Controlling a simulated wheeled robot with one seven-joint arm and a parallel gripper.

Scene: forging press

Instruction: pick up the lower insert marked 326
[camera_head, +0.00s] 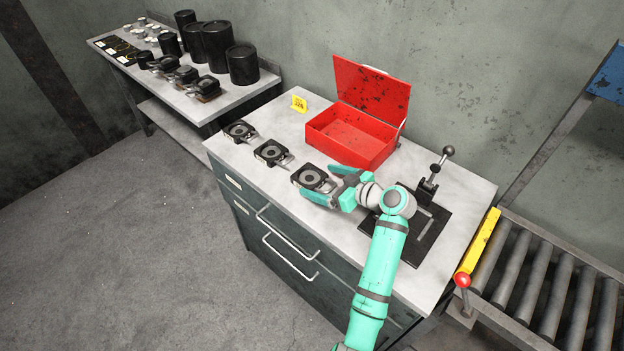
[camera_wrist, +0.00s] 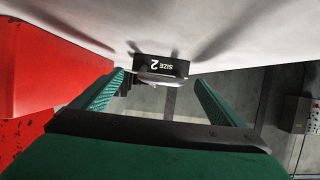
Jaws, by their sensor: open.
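Three black inserts, each with a round ring on top, lie in a row on the cabinet top: a far one (camera_head: 239,131), a middle one (camera_head: 271,152) and a near one (camera_head: 312,177). My gripper (camera_head: 320,183) is open and low, its fingers pointing at the near insert, with the fingertips about its near end. In the wrist view, a black block (camera_wrist: 160,66) with an upside-down "SIZE 2" label and a pale plate below it shows between the open fingers (camera_wrist: 160,80). I cannot read 326 on any insert.
An open red box (camera_head: 345,139) stands behind the row; its side fills the left of the wrist view (camera_wrist: 40,65). A small yellow sign (camera_head: 299,104) stands left of it. A black plate with a lever (camera_head: 430,225) is at right. Black cylinders (camera_head: 217,47) stand on the back table.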

